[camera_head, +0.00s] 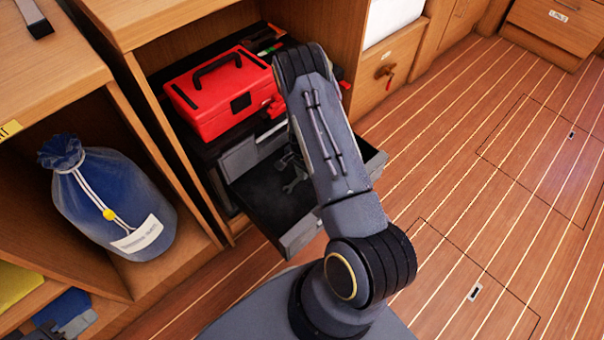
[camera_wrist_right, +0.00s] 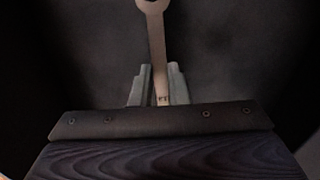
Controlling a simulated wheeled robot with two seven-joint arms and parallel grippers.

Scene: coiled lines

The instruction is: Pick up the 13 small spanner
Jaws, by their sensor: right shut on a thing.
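A grey metal spanner (camera_wrist_right: 157,45) stands between the fingers of my right gripper (camera_wrist_right: 160,86) in the right wrist view. The gripper is shut on its shank, and the open-ended jaw points to the top of the picture. A small marking on the shank is too small to read for sure. In the head view, my right arm reaches over an open dark drawer (camera_head: 256,192), where grey spanners (camera_head: 294,184) show beside the arm. The arm hides its own gripper there. My left gripper is not in view.
A red toolbox (camera_head: 222,92) stands on the cabinet shelf above the drawer. A blue drawstring bag (camera_head: 100,195) sits in the compartment to the left. The striped wooden floor (camera_head: 470,170) to the right is clear.

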